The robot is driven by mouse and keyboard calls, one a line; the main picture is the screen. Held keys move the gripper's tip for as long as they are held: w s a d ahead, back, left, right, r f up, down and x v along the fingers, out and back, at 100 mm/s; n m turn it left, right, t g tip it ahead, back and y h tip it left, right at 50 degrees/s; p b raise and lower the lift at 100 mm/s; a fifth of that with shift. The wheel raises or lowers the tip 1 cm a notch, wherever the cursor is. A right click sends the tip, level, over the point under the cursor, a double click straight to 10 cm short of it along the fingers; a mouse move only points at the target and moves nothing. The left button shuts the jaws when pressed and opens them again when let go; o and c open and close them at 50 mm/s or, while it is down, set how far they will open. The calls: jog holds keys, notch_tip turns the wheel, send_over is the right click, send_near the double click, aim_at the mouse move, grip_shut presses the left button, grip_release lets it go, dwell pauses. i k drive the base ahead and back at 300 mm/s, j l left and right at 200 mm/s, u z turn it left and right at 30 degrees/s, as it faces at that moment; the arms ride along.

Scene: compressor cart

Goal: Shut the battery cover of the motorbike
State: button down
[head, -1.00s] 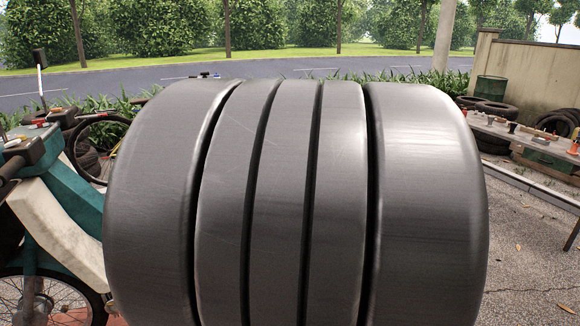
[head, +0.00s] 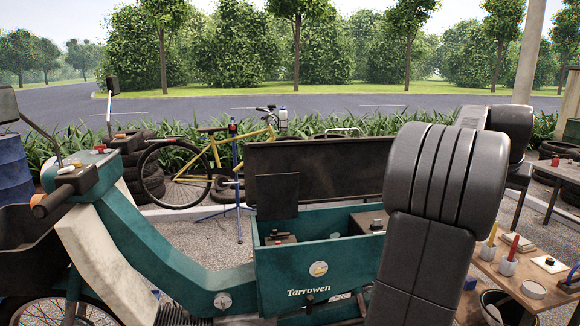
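The teal motorbike (head: 150,250) stands across the left and middle of the head view, with the name Tarrowen on its open-topped rear box (head: 310,270). A long dark lid (head: 340,165) stands upright along the box's back edge. A smaller dark flap (head: 277,196) stands upright in front of it, over the box's left part. I cannot tell for certain which of the two is the battery cover. A dark block (head: 281,239) sits inside the box below the small flap. My grey arm hides the box's right end. My gripper is not in view.
A wooden bench (head: 500,285) with red and yellow handled tools stands at the right. A yellow bicycle (head: 215,160) on a blue stand is behind the motorbike. The handlebar (head: 75,180) and mirrors stick up at the left. A blue drum (head: 14,175) stands at the far left.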

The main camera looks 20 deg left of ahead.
aim_at(277, 195)
jog(key=i+u, duration=0.35)
jog(key=i+l+u, duration=0.1)
jog(key=i+u, duration=0.25)
jog(key=i, duration=0.15)
jog(key=u, duration=1.05)
